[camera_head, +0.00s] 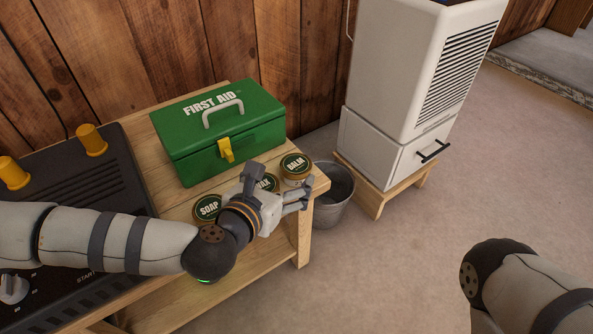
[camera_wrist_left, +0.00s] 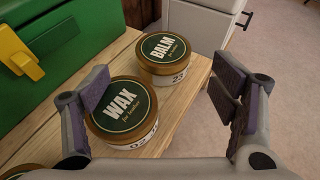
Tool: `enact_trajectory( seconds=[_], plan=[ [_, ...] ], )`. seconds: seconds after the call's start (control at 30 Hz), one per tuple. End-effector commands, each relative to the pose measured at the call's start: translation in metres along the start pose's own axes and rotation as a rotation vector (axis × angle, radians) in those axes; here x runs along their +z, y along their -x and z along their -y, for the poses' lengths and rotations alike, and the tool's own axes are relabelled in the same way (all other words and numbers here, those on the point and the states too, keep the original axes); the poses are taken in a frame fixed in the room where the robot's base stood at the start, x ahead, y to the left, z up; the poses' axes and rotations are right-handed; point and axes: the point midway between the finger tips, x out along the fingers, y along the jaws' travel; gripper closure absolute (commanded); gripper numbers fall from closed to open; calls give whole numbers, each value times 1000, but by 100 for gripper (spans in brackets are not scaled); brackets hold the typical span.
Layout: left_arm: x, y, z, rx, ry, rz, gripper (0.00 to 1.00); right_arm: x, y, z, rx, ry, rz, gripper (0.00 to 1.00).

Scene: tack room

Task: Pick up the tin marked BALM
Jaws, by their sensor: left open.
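The tin marked BALM (camera_head: 296,169) stands upright near the right end of the wooden bench, with a dark green lid and a gold rim. It also shows in the left wrist view (camera_wrist_left: 166,56), beyond the WAX tin (camera_wrist_left: 122,108) and apart from my fingers. My left gripper (camera_wrist_left: 155,100) is open, with the WAX tin nearest its left finger and nothing held. In the head view my left gripper (camera_head: 277,188) is over the bench's right end and partly hides the WAX tin. My right arm shows at the lower right; its gripper is out of frame.
A SOAP tin (camera_head: 207,207) stands left of my left gripper. A green first aid box (camera_head: 190,147) sits behind the tins. A dark appliance (camera_head: 120,188) is at the left of the bench. A metal bucket (camera_head: 337,208) and a white cabinet (camera_head: 385,147) stand beyond the bench's right end.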

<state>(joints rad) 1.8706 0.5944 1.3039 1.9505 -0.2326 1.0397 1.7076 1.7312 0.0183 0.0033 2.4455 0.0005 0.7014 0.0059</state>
Motion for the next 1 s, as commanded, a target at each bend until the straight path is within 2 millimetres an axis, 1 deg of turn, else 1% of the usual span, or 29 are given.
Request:
enact_trajectory(
  seconds=[0.2, 0.27, 0.37, 0.53, 0.57, 0.6, 0.67, 0.7, 0.77, 0.8, 1.0],
  plan=[
    [3, -41, 4, -1, -1, -1, 21, -6, -13, 1, 0, 2, 21, 100],
    [4, -49, 4, -1, -2, -1, 21, -6, -15, 1, 0, 2, 25, 100],
    [6, -54, 4, -2, -2, 0, 21, -6, -15, 1, 0, 2, 26, 100],
    [7, -53, 4, -2, -2, 1, 21, -6, -14, 1, 0, 3, 25, 100],
    [7, -53, 4, -2, -2, 1, 27, -6, -14, 1, 0, 2, 25, 100],
    [7, -53, 4, -2, -2, 1, 37, -6, -14, 1, 0, 3, 25, 100],
    [7, -53, 4, -2, -2, 1, 50, -6, -14, 1, 0, 3, 25, 100],
    [7, -53, 4, -2, -2, 1, 59, -6, -14, 1, 0, 3, 25, 100],
    [7, -53, 4, -2, -2, 0, 73, -6, -14, 1, 0, 3, 25, 100],
    [7, -53, 4, -2, -2, 0, 77, -6, -14, 1, 0, 2, 25, 100],
    [7, -53, 4, -2, -2, 1, 77, -6, -14, 1, 0, 2, 25, 100]
  ],
)
